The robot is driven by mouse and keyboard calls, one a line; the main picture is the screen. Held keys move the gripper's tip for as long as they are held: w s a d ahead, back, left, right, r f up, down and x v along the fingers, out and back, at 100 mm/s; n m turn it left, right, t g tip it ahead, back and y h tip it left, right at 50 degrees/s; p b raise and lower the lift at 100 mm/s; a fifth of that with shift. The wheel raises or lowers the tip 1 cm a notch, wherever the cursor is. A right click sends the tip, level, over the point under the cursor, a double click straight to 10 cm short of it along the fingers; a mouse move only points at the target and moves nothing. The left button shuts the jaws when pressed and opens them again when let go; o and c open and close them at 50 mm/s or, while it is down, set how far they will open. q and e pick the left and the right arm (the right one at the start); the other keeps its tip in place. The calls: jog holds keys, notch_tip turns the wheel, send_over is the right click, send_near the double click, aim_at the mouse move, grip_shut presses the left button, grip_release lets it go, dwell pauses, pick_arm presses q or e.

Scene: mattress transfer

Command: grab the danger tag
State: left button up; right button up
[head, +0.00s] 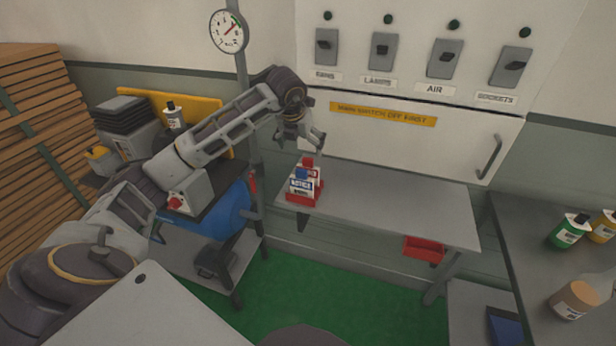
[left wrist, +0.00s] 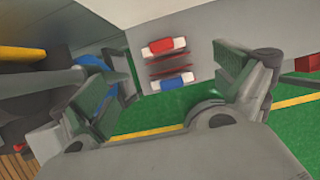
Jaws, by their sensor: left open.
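A red holder (head: 303,199) stands on the grey shelf table below the switch panel and holds upright tags. The front tag (head: 301,185) is white with a blue band that seems to read NOTICE. A red-topped tag (head: 308,163) shows behind it, its lettering too small to read. In the left wrist view the red-topped tag (left wrist: 167,45) and the blue-topped tag (left wrist: 177,82) appear between the spread fingers, with thin red edges between them. My left gripper (head: 313,142) is open and empty, above the holder and apart from the tags. My right gripper is not in view.
The panel (head: 400,118) with several switches rises behind the grey table (head: 400,208). A red bin (head: 424,248) hangs under the table's front edge. A vertical pipe (head: 241,75) with a gauge is left of the panel. The table right of the holder is clear.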

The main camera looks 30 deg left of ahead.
aim_at(307, 163)
pick_arm(q)
jog(key=shift+p+x, duration=0.5)
jog(key=shift+x, duration=3.35)
jog(key=shift+d+p+x, duration=0.1)
jog(key=shift+p+x, duration=0.3)
jog(key=shift+x, duration=0.45)
jog(key=shift+d+p+x, duration=0.15)
jog(key=shift+p+x, duration=0.2)
jog(key=shift+x, duration=1.4)
jog(key=shift+w, duration=0.15)
jog(key=shift+r, duration=0.1)
jog(key=c, duration=1.1)
